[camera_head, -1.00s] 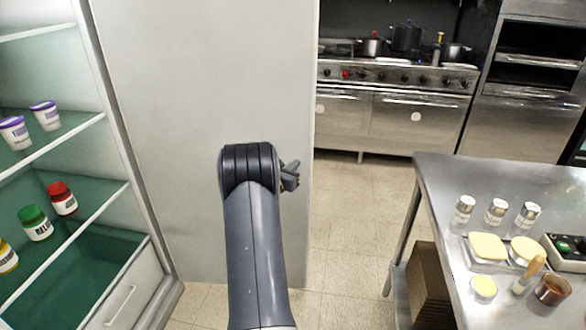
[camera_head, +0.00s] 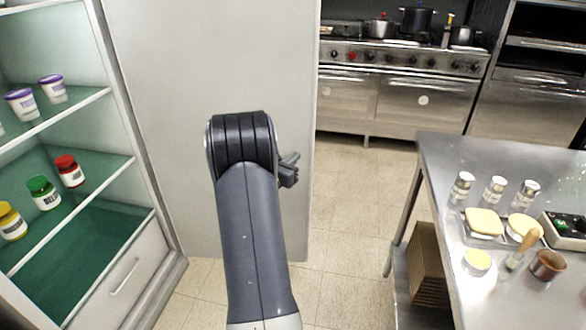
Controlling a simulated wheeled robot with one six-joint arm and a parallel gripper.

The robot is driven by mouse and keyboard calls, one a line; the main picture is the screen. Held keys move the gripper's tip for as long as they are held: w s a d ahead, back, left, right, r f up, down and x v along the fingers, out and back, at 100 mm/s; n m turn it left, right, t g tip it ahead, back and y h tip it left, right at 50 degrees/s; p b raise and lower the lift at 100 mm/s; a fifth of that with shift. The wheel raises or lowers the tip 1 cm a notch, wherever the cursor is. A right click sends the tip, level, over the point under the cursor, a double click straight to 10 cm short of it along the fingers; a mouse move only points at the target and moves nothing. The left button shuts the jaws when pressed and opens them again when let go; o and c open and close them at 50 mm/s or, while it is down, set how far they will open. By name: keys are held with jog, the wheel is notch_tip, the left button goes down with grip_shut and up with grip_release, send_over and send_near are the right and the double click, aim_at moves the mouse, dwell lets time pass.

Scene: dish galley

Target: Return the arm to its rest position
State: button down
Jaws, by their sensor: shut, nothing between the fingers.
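My arm (camera_head: 250,235) rises from the bottom middle of the head view, with its dark ribbed joint uppermost. My gripper (camera_head: 291,168) shows just to the right of that joint, small and partly hidden behind it. Its fingers are shut with nothing seen between them. It is apart from everything, in front of the pale panel's right edge.
An open fridge with shelves (camera_head: 80,112) of tubs and jars stands at left, next to a pale panel (camera_head: 160,90). A steel table (camera_head: 445,170) with shakers, food and a brush stands at right. A stove (camera_head: 400,95) is at the back. Floor (camera_head: 360,210) between is clear.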

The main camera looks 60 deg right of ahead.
jog(key=shift+s+a, duration=0.45)
jog(key=shift+a, duration=0.4)
jog(key=shift+s+a, duration=0.45)
jog(key=shift+a, duration=0.35)
